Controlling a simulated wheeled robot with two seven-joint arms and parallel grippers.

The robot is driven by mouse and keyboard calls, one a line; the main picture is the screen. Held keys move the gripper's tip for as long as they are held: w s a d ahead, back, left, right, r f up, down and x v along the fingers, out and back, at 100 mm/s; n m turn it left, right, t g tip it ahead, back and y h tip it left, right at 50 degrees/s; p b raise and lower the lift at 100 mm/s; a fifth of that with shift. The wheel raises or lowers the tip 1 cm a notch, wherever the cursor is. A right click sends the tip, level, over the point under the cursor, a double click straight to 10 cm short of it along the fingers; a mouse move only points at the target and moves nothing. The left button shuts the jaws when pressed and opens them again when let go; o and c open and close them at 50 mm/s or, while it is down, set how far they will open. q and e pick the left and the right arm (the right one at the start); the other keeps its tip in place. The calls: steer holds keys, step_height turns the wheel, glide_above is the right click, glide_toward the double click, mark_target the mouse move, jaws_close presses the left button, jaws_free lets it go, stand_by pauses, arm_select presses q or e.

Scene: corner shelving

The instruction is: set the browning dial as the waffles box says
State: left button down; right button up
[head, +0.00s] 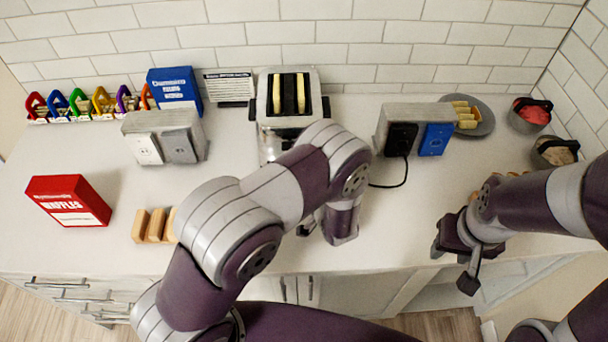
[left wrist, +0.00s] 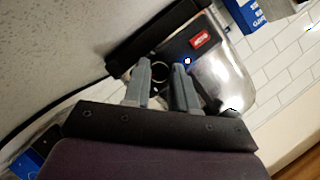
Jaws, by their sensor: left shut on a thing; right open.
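The red waffles box (head: 68,200) lies at the left of the counter; its small print is too small to read. The silver toaster (head: 268,142) stands against the back wall with two pale slices (head: 289,93) in its slots. In the left wrist view the toaster (left wrist: 234,72) shows a dark panel with a red label and a round dial (left wrist: 161,73). My left gripper (left wrist: 162,68) is shut on the dial, a finger on each side. The dial's setting cannot be read. My right gripper (head: 452,265) is open and empty over the counter's front edge at right.
A blue box (head: 174,90) and a card (head: 229,86) stand left of the toaster. Outlet blocks (head: 150,122) (head: 388,112) flank it; a black cord runs from the right one.

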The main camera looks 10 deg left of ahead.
arm_select(q)
steer(key=m+y, duration=0.1)
steer(key=m+y+b, duration=0.1)
steer(key=m, duration=0.1)
steer(key=shift+d+f, duration=0.15)
steer(key=shift+f, duration=0.25)
steer(key=m+t+y+b, duration=0.1)
steer(key=m+y+b, duration=0.1)
steer(key=m, duration=0.1)
steer(key=shift+m, duration=0.4)
steer(key=c, duration=0.9)
jaws_free()
steer(key=shift+w, duration=0.15)
steer(key=b+v, duration=0.1)
steer(key=v, duration=0.3)
steer(key=b+v, duration=0.1)
steer(key=v, duration=0.3)
steer(key=b+v, duration=0.1)
steer(key=v, duration=0.3)
steer(key=shift+f+b, duration=0.35)
steer(key=shift+s+d+r, duration=0.1)
steer(key=shift+s+d, duration=0.1)
steer(key=shift+s, duration=0.1)
